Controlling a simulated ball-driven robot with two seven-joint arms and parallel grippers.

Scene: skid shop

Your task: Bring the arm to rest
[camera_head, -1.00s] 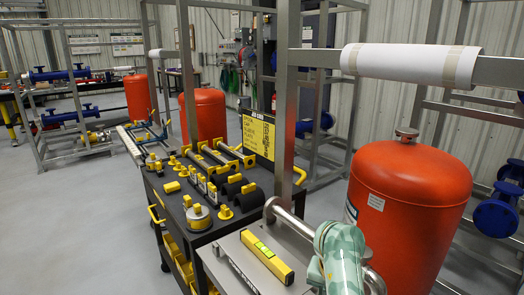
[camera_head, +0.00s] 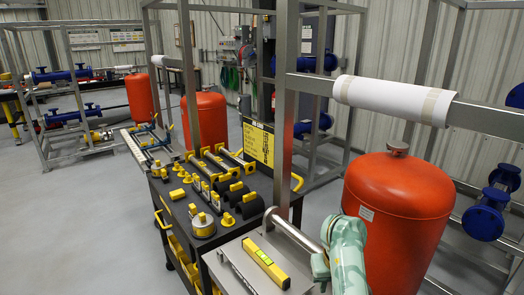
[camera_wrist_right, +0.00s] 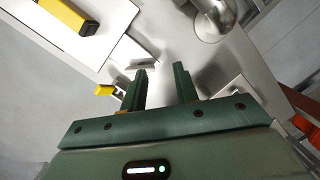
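My right arm (camera_head: 347,255), in pale green camouflage, comes in at the bottom of the head view, right of the yellow level. Its fingertips are hard to make out there. In the right wrist view the two dark green fingers of my right gripper (camera_wrist_right: 162,70) stand apart with nothing visible between them. A bare steel surface lies beyond them. The yellow level (camera_head: 266,263) lies on a steel plate (camera_head: 240,268); a yellow block that looks like its end shows at the upper left of the wrist view (camera_wrist_right: 68,14). My left gripper is in neither view.
A dark cart (camera_head: 181,213) holds several yellow and black tools. A steel post (camera_head: 287,130) rises behind the plate, with a wrapped horizontal pipe (camera_head: 385,98) to its right. A large orange tank (camera_head: 400,210) stands close right of my arm. Open grey floor (camera_head: 80,220) lies left.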

